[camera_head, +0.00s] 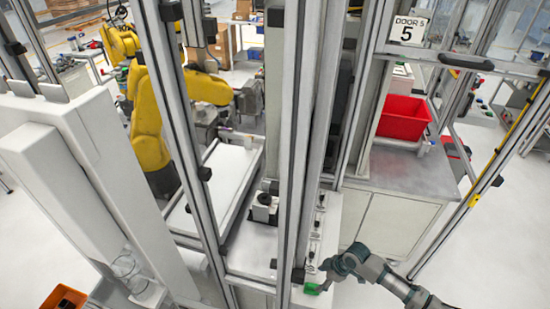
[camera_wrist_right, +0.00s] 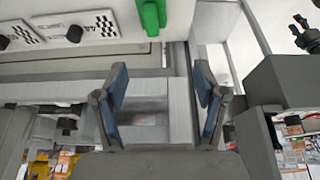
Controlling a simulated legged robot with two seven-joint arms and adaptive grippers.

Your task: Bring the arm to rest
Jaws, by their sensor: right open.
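My right arm comes in from the bottom right of the head view, with its gripper (camera_head: 325,275) low at the front of the work cell. In the right wrist view the gripper (camera_wrist_right: 162,95) is open, its two blue-padded fingers apart with nothing between them. A green part (camera_head: 312,289) is close beside the gripper in the head view. It also shows in the wrist view as a green block (camera_wrist_right: 152,16) on the white panel, beyond the fingertips and apart from them. My left gripper is not in view.
Metal posts (camera_head: 296,140) of the cell frame stand close to the right arm. Yellow robot arms (camera_head: 150,120) are behind them. A red bin (camera_head: 403,117) sits on a grey counter (camera_head: 415,173) at the right. An orange box (camera_head: 63,300) is at bottom left. Floor right of the counter is clear.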

